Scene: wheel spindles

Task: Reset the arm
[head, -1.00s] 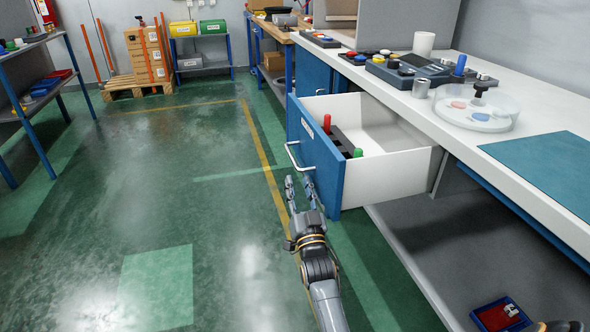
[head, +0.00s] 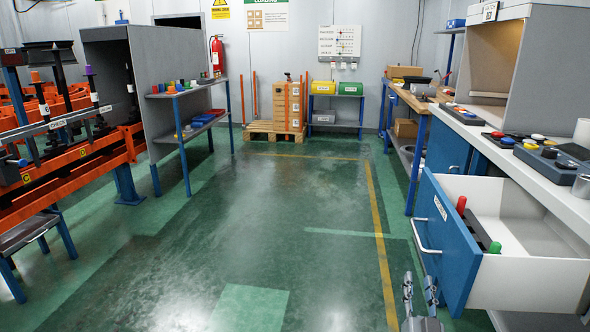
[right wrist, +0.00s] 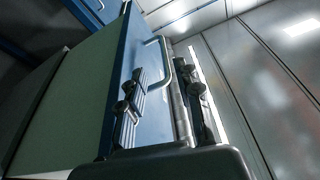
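My right gripper (head: 420,296) shows at the bottom edge of the head view, in front of the blue drawer front (head: 447,245). Its two fingers stand apart with nothing between them. In the right wrist view the gripper (right wrist: 166,105) is also open and empty, near the drawer's metal handle (right wrist: 161,62). The handle also shows in the head view (head: 421,238); the fingers look apart from it. The drawer is pulled open and holds a dark holder with a red piece (head: 461,205) and a green piece (head: 495,247). My left gripper is not in view.
The white workbench (head: 480,133) is at the right, with colored parts on it. Orange racks (head: 70,160) stand at the left beside a blue-legged shelf (head: 186,91). A pallet with boxes (head: 286,108) is at the back. The green floor in the middle is clear.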

